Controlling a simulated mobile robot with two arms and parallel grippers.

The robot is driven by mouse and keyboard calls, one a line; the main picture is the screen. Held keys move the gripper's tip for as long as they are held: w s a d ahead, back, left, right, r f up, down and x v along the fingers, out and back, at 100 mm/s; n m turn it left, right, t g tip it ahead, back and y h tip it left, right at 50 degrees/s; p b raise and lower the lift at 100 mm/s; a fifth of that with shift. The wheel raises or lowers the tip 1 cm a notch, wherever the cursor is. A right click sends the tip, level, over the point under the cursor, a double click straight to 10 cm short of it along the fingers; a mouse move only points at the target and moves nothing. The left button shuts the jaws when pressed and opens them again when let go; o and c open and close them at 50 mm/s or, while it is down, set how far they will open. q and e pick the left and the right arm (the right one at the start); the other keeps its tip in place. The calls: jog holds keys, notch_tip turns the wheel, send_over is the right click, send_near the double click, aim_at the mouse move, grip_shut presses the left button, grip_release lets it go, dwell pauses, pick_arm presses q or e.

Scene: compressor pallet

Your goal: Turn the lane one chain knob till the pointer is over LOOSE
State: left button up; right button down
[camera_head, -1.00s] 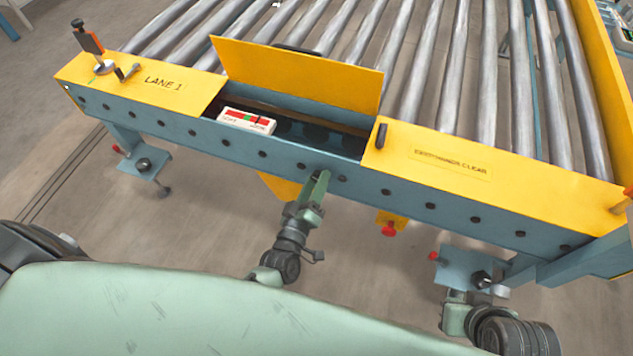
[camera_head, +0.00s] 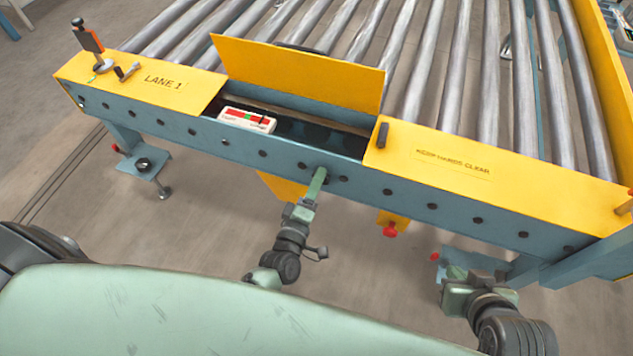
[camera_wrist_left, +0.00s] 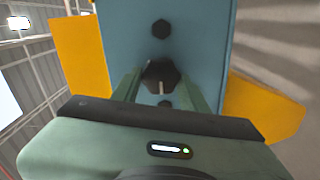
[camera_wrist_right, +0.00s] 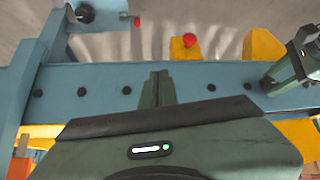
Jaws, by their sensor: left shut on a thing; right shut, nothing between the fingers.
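The chain knob (camera_wrist_left: 161,76) is a dark hexagonal knob with a pale line, on the blue side beam, seen in the left wrist view. My left gripper (camera_wrist_left: 161,92) is shut on it, one finger on each side. In the head view my left gripper (camera_head: 319,177) touches the beam below the open hatch and hides the knob. A white gauge (camera_head: 247,120) with red and green bands lies in the hatch. A dark mark shows toward its right end; its lettering is too small to read. My right gripper (camera_wrist_right: 158,84) is shut and empty, in front of the beam.
The yellow hatch lid (camera_head: 298,72) stands open. Yellow covers carry LANE 1 (camera_head: 163,82) and KEEP HANDS CLEAR (camera_head: 452,163). A crank (camera_head: 97,62) stands at the left end. A red knob (camera_head: 390,230) hangs below the beam. Several small dark bolts line the beam.

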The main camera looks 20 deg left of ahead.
pick_arm(q)
jog(key=shift+f, duration=0.1)
jog(key=o, duration=1.4)
jog(key=s+p, duration=0.1)
jog(key=s, duration=0.7)
jog(key=shift+a, duration=0.15)
pick_arm(e)
jog(key=s+d+f+g, duration=0.2)
jog(key=s+g, duration=0.1)
jog(key=s, duration=0.3)
jog(key=shift+h, duration=0.4)
pick_arm(q)
jog(key=shift+w, duration=0.1)
